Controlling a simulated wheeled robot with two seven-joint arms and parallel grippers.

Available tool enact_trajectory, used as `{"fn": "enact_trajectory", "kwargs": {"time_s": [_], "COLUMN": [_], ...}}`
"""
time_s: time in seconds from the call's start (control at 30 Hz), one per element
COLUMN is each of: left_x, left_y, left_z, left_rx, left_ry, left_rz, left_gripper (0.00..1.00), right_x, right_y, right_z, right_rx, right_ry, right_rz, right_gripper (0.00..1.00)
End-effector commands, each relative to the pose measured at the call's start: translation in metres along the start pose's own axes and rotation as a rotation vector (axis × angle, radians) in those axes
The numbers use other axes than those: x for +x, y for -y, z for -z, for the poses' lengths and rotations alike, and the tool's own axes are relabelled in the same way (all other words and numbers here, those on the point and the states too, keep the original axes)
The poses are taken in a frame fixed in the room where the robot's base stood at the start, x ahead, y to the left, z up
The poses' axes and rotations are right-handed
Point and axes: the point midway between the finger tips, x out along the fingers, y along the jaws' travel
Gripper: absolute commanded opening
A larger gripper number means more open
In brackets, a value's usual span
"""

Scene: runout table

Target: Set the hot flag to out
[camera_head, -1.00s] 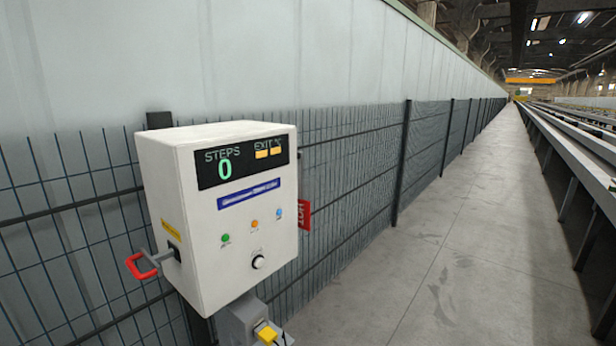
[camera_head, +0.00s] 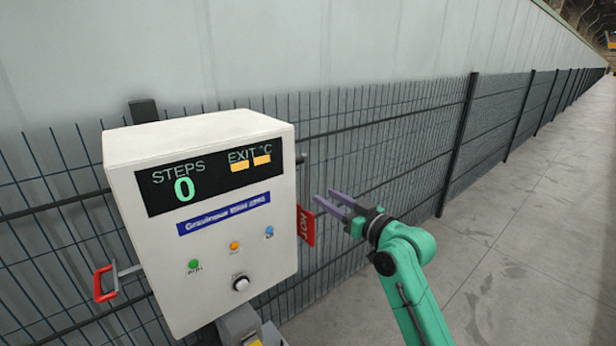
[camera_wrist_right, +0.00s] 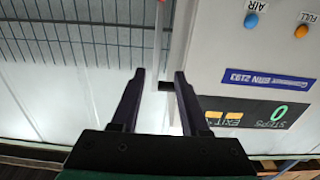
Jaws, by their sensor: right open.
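The red flag marked HOT (camera_head: 306,226) sticks out from the right side of the white control box (camera_head: 215,245). My right gripper (camera_head: 324,197) is open and empty, just right of the flag, with its purple fingers pointing toward the box. In the right wrist view, which is upside down, the two dark fingers of the right gripper (camera_wrist_right: 160,74) are spread. A thin, partly red strip, seemingly the flag (camera_wrist_right: 158,25) edge-on, lies beyond the gap between them. I cannot tell whether a finger touches anything. My left gripper is not in view.
The box front has a display (camera_head: 210,175) reading STEPS 0, coloured buttons and a knob (camera_head: 241,283). A red handle (camera_head: 103,284) is on its left side. A mesh fence (camera_head: 400,140) runs close behind. The floor (camera_head: 540,220) at right is clear.

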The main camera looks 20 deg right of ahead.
Motion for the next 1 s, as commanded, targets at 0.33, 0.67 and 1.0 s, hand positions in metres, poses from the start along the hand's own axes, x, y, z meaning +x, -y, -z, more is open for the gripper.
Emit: {"fn": "enact_trajectory", "kwargs": {"time_s": [0.33,0.67,1.0], "left_x": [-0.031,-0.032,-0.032], "left_y": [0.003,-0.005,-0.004], "left_z": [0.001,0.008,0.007], "left_rx": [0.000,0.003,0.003], "left_ry": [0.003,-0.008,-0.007], "left_rz": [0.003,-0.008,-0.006], "left_gripper": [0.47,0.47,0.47], "right_x": [0.089,0.106,0.106], "right_y": [-0.001,0.000,-0.001], "right_z": [0.003,-0.001,-0.001], "right_rx": [0.003,0.000,0.000], "right_ry": [0.001,0.002,0.002], "right_rz": [-0.001,-0.002,-0.002], "right_gripper": [0.45,0.45,0.00]}}
